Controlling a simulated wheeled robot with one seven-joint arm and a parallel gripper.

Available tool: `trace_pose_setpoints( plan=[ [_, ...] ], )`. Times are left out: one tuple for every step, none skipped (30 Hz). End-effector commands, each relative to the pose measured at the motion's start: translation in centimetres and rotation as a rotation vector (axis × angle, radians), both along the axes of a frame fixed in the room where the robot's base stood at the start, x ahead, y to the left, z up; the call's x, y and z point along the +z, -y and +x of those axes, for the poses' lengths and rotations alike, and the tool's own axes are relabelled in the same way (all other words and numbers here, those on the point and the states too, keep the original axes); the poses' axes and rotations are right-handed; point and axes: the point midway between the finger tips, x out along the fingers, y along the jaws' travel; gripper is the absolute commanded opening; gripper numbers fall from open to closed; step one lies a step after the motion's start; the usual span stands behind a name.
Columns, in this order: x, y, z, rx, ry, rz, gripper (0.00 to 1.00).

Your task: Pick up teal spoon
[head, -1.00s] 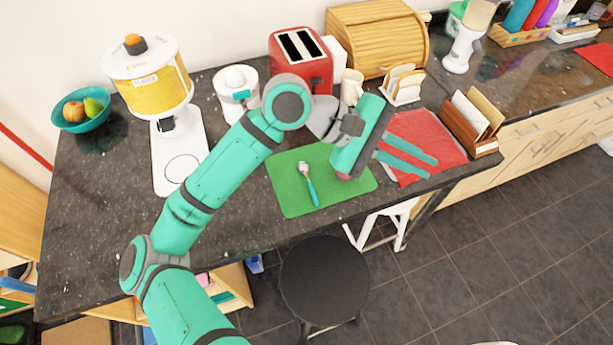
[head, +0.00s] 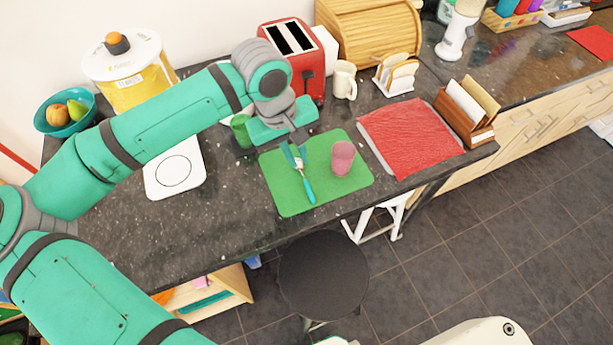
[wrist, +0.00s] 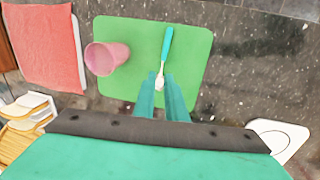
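The teal spoon (head: 309,189) lies on the green cutting board (head: 282,199), its teal handle toward the front edge and its metal bowl toward my gripper. My gripper (head: 295,156) points down at the bowl end, with its two teal fingers parted. In the wrist view, the spoon's teal handle (wrist: 167,42) extends away and its bowl shows between the tips of my gripper (wrist: 160,78). The fingers do not look closed on it. I cannot tell how high the tips are above the board. The spoon lies flat.
A pink cup (head: 343,158) stands on the board to the right of the spoon. A red cloth (head: 410,138) lies right of the board. A red toaster (head: 292,55) and a cream mug (head: 344,80) stand behind. A black stool (head: 323,272) is in front of the counter.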

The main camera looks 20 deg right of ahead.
Motion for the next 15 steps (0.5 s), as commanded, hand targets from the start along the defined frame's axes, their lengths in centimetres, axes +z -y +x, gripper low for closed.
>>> trace_pose_setpoints(
  plan=[
    [-0.8, 0.0, 0.0, 0.004, -0.003, -0.001, 0.11],
    [-1.1, 0.0, 0.0, 0.005, -0.002, -0.001, 0.11],
    [-1.5, 0.1, 0.0, 0.006, -0.002, -0.001, 0.11],
    [-1.7, 0.1, 0.0, 0.006, -0.002, -0.001, 0.11],
    [-1.9, 0.2, 0.0, 0.006, -0.001, -0.001, 0.11],
    [-2.1, 0.2, 0.0, 0.005, -0.001, -0.001, 0.11],
    [-2.2, 0.3, 0.0, 0.004, -0.001, -0.001, 0.11],
    [-2.4, 0.4, 0.0, 0.003, -0.002, -0.002, 0.11],
    [-2.6, 0.6, -0.1, 0.001, -0.002, -0.002, 0.11],
    [-2.9, 0.7, -0.1, -0.001, -0.003, -0.003, 0.11],
    [-3.3, 0.8, -0.1, -0.002, -0.003, -0.003, 0.11],
    [-3.8, 0.9, -0.1, -0.004, -0.002, -0.003, 0.11],
    [-4.3, 1.1, -0.2, -0.004, -0.004, -0.004, 0.11],
    [-4.8, 1.2, -0.2, -0.005, -0.005, -0.004, 0.11],
    [-5.3, 1.3, -0.2, -0.006, -0.004, -0.003, 0.11]
  ],
)
